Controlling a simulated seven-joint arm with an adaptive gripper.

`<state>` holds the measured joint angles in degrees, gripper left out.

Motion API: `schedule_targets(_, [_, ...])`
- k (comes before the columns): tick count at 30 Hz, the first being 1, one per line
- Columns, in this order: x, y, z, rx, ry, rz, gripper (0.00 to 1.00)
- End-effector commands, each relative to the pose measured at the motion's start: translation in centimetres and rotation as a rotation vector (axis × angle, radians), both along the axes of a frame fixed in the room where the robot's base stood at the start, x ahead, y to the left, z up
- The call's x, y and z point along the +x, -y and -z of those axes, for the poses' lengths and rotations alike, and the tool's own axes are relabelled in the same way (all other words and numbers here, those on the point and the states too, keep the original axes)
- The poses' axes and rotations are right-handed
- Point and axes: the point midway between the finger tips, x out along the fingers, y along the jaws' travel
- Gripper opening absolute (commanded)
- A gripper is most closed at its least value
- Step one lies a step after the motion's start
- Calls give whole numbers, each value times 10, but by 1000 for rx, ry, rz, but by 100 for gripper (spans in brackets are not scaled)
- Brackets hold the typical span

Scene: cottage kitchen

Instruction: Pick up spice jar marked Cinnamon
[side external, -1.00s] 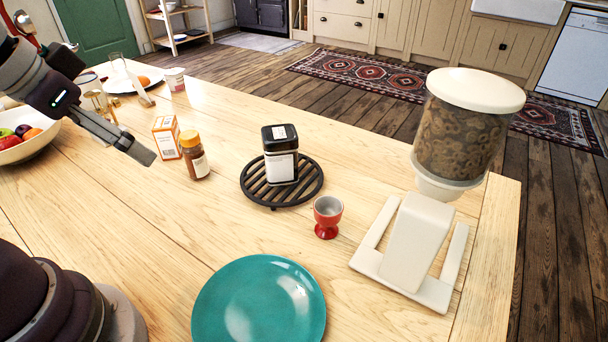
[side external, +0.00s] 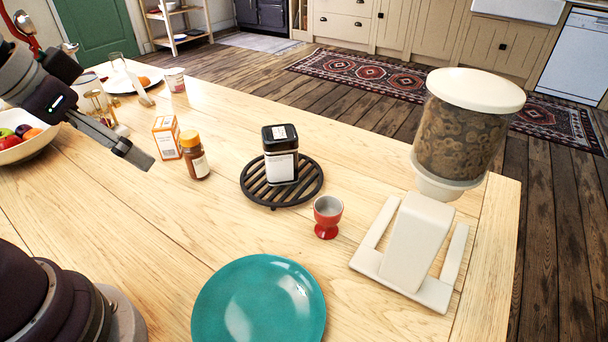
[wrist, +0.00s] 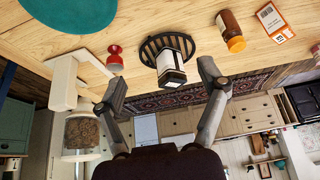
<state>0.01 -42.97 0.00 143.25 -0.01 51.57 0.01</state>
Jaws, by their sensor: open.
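A square spice jar (side external: 281,167) with a black lid and a white label stands upright on a round black slatted trivet (side external: 248,192). The label text is too small to read. In the wrist view, which is upside down, the jar (wrist: 170,66) appears between and beyond my finger ends, on the trivet (wrist: 151,48). My gripper (side external: 142,157) is at the left in the side view, above the table and well apart from the jar. In the wrist view its two fingers (wrist: 160,80) are spread, with nothing held.
A brown bottle (side external: 194,157) with a yellow cap and an orange-white box (side external: 166,138) stand left of the trivet. A red egg cup (side external: 327,215), teal plate (side external: 258,305) and cereal dispenser (side external: 462,140) are to its right and front. Bare table lies left of the plate.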

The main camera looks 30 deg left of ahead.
Motion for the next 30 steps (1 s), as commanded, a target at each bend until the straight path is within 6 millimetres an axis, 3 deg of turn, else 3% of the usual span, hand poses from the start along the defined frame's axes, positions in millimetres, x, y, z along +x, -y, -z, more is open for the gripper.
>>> schedule_targets(10, [1,0,0,-1,-1,-3,76])
schedule_targets(14, [20,-10,0,-9,-22,-74,76])
schedule_targets(17, [53,-30,7,-20,-45,-195,76])
schedule_targets(22, [108,-78,43,-31,-77,-413,76])
schedule_targets(27, [133,-115,83,-30,-93,-550,76])
schedule_targets(30, [137,-123,94,-30,-95,-581,76])
